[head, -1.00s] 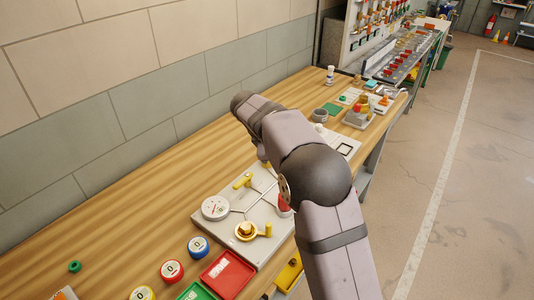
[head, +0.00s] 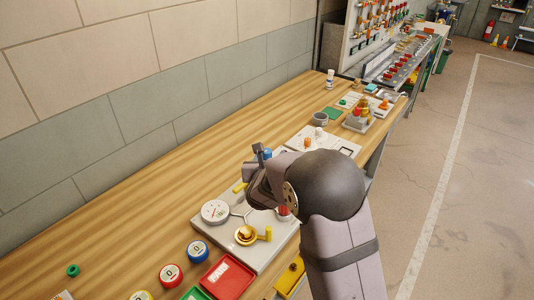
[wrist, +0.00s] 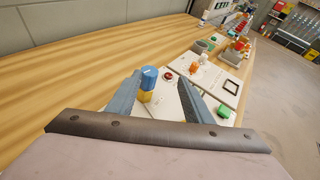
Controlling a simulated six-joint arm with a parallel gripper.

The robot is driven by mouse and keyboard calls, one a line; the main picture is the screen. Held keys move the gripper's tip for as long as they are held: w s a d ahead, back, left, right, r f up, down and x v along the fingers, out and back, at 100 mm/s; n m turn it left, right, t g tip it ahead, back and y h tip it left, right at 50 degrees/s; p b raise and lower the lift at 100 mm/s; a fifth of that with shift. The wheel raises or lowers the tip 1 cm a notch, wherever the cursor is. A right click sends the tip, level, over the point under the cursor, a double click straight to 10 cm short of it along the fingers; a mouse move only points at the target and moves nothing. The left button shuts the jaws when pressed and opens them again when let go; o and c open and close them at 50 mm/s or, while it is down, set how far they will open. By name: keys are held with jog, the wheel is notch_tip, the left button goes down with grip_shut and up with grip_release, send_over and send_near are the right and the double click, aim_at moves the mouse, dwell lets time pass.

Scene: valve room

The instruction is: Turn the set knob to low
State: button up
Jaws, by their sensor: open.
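A blue knob with a pale mark on top (wrist: 149,74) stands on a yellow lower part. I take it to be the set knob; no low mark can be read. It stands upright in the wrist view, between and beyond the two fingers of my gripper (wrist: 158,98). The fingers are open and apart, and I see no grip on it. In the head view, a bit of blue (head: 267,153) shows beside my gripper (head: 258,152). My wrist hides much of the panel's back.
The grey panel (head: 262,258) carries a round gauge (head: 215,211) and a brass knob with yellow lever (head: 246,235). A red tray (head: 227,276) and blue-rimmed dial (head: 198,250) lie in front. A white board (head: 333,140) and grey cup (head: 320,119) stand beyond. The wall side is clear.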

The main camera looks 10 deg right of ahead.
aim_at(267, 155)
jog(key=shift+a+f+y, duration=0.3)
jog(key=shift+a+y, duration=0.1)
jog(key=shift+a, duration=0.35)
jog(key=shift+f, duration=0.2)
jog(key=shift+w, duration=0.25)
jog(key=shift+p+x, duration=1.45)
jog(key=shift+x, duration=1.95)
jog(key=shift+f, duration=0.15)
jog(key=c, duration=1.1)
